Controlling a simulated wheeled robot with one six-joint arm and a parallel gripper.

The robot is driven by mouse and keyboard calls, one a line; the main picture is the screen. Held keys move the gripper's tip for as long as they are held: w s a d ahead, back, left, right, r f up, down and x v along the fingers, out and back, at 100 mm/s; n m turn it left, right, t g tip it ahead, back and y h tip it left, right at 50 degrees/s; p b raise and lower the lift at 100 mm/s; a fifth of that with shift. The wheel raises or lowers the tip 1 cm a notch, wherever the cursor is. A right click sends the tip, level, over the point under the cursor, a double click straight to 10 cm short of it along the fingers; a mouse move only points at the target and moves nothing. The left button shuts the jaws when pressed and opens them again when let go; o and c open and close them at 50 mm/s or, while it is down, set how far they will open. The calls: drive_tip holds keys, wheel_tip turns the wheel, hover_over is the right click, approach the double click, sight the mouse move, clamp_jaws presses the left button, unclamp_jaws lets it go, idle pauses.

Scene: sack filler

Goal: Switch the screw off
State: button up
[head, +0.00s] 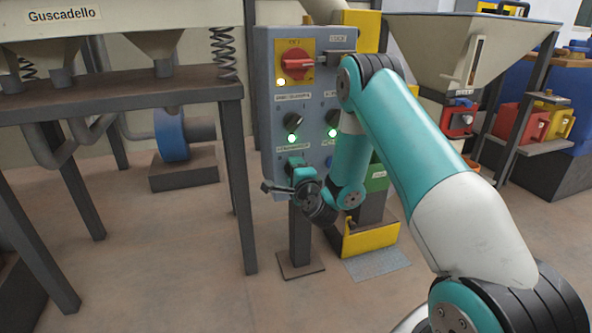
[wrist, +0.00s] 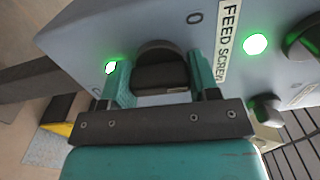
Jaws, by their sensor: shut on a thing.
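The black rotary knob (wrist: 152,78) of the feed screw sits between the two teal fingers of my gripper (wrist: 158,75) in the wrist view. The gripper is shut on it. The label reading FEED SCREW (wrist: 231,35) is beside the knob. A green lamp (wrist: 110,68) on the other side of the knob is lit. A 0 mark (wrist: 195,17) shows near the knob. In the head view my gripper (head: 294,166) is at the lower left of the grey control box (head: 264,95), hiding this knob. Which way the knob points is hard to tell.
Above are a left knob (head: 292,121) with a lit green lamp (head: 291,139), a right knob (head: 332,121) with another lit lamp (head: 332,133), and a red main switch (head: 297,65) on a yellow plate. A dark steel table (head: 120,95) stands left.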

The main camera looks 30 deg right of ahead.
drive_tip(key=n+p, duration=0.1)
drive_tip(key=n, duration=0.1)
drive_tip(key=n+p, duration=0.1)
drive_tip(key=n, duration=0.1)
drive_tip(key=shift+a+r+n, duration=0.1)
drive_tip(key=shift+a+n, duration=0.1)
drive_tip(key=shift+n, duration=0.1)
drive_tip(key=shift+n+p, duration=1.5)
drive_tip(key=shift+n, duration=0.4)
drive_tip(key=shift+f, duration=0.25)
drive_tip(key=o, duration=0.8)
drive_tip(key=shift+o, duration=0.6)
drive_tip(key=shift+d+r, duration=0.1)
